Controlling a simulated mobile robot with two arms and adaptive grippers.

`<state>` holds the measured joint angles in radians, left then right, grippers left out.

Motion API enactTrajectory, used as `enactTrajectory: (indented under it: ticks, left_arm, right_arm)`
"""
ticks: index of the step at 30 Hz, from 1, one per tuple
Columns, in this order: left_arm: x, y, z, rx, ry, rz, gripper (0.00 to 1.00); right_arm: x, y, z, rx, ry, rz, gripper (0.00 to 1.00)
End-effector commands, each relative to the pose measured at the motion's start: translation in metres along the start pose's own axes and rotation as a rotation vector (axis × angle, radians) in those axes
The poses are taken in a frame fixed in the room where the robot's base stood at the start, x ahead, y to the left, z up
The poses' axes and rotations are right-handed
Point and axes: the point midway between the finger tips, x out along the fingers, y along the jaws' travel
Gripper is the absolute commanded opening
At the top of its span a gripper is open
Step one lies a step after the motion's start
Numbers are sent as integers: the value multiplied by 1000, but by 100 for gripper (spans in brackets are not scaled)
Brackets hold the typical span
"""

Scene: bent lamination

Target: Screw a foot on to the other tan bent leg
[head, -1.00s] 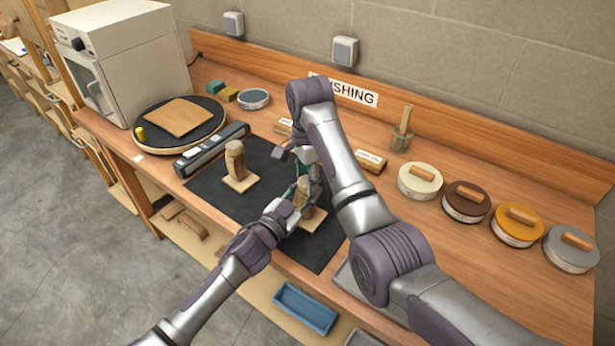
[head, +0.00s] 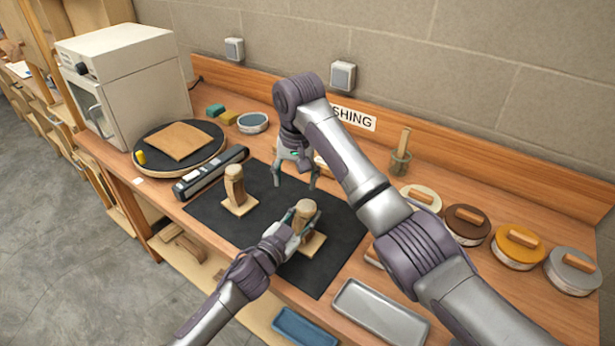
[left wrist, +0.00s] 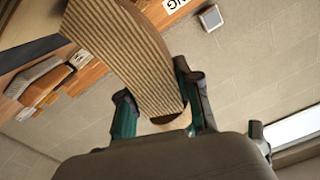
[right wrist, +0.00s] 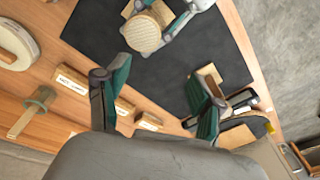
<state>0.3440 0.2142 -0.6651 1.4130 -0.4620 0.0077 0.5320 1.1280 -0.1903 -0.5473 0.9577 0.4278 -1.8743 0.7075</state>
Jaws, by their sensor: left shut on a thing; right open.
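A tan bent leg (head: 304,223) stands on a square tan plate (head: 313,245) on the black mat. My left gripper (head: 301,221) is shut on this leg from the front. The left wrist view shows the leg's striped laminated side (left wrist: 125,50) between the fingers. The leg has a round tan top (right wrist: 143,34); I cannot tell whether this is a separate foot. The other tan bent leg (head: 234,190) stands on its own plate to the left, also with a rounded top. My right gripper (head: 296,180) is open and empty, above and behind the held leg.
The black mat (head: 275,262) is bare between the legs. A grey-black bar tool (head: 211,172) lies at its left edge. A round turntable (head: 212,158) and white oven (head: 130,80) stand farther left. Several round tins (head: 465,226) line the right. A grey tray (head: 380,313) is at the front.

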Motion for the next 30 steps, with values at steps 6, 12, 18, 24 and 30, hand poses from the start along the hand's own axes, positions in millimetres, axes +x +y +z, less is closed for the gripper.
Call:
enactTrajectory:
  ticks: [6, 12, 18, 24, 30]
  left_arm:
    - [-2, 0, 6, 6, -13, -2, 0]
    - [-2, 0, 6, 6, -13, -2, 0]
    - [-2, 0, 6, 6, -13, -1, 0]
    - [-2, 0, 6, 5, -13, -1, 0]
    - [-2, 0, 6, 5, -13, -1, 0]
  right_arm:
    - [-18, -3, -2, -635, 8, 6, 67]
    - [-24, 5, 3, -1184, -33, 2, 67]
    - [-25, 18, 9, -1595, -88, -28, 67]
    - [-25, 26, 12, -1792, -116, -61, 67]
    - [-24, 27, 14, -1826, -121, -68, 67]
